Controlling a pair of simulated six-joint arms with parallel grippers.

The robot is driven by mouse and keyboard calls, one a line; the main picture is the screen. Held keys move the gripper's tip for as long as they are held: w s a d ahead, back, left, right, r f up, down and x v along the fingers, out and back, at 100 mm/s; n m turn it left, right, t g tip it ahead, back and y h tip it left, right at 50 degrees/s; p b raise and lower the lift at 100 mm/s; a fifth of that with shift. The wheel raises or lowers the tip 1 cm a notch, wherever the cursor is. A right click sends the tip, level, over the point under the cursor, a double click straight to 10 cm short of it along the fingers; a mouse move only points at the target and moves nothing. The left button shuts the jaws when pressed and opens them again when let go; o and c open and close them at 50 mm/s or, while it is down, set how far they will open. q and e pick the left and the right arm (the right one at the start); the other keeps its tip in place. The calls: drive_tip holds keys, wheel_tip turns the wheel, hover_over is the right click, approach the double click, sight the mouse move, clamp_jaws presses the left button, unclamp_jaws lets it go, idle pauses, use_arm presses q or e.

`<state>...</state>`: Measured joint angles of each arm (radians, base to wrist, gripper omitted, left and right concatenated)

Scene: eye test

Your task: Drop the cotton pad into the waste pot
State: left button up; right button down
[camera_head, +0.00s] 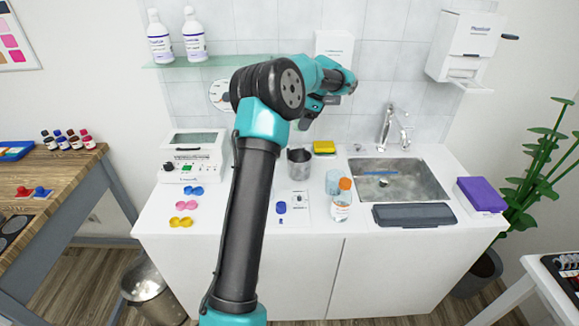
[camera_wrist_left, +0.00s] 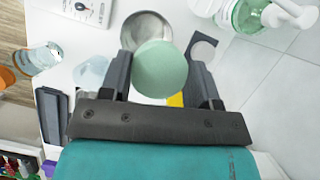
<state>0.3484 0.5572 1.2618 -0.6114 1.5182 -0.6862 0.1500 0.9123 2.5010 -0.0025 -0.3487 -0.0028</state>
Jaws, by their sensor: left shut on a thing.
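The cotton pad (camera_wrist_left: 161,68) is a round, pale green disc in the left wrist view. My left gripper (camera_wrist_left: 160,62) is shut on it, with one finger at each side. In the head view my left gripper (camera_head: 309,112) is above the counter, near the back wall; I cannot make out the pad there. The waste pot (camera_head: 299,165) looks like the grey metal cup on the counter, below the gripper. In the left wrist view its open top (camera_wrist_left: 146,27) shows beyond the pad, which covers part of it. My right gripper is not in view.
Right of the pot are a yellow sponge (camera_head: 324,147), a glass (camera_head: 333,182), an orange-capped bottle (camera_head: 342,205) and the sink (camera_head: 424,183). A white device (camera_head: 193,160) stands left. A pump bottle (camera_wrist_left: 255,14) is near in the wrist view.

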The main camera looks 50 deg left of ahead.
use_arm(q)
drive_tip(key=shift+s+a+r, duration=0.15)
drive_tip(key=shift+s+a, duration=0.15)
drive_tip(key=shift+a, duration=0.05)
wheel_tip(320, 180, down, 6)
idle(0.8)
drive_tip(key=o, duration=0.9)
drive_tip(key=shift+w+d+r, duration=0.1)
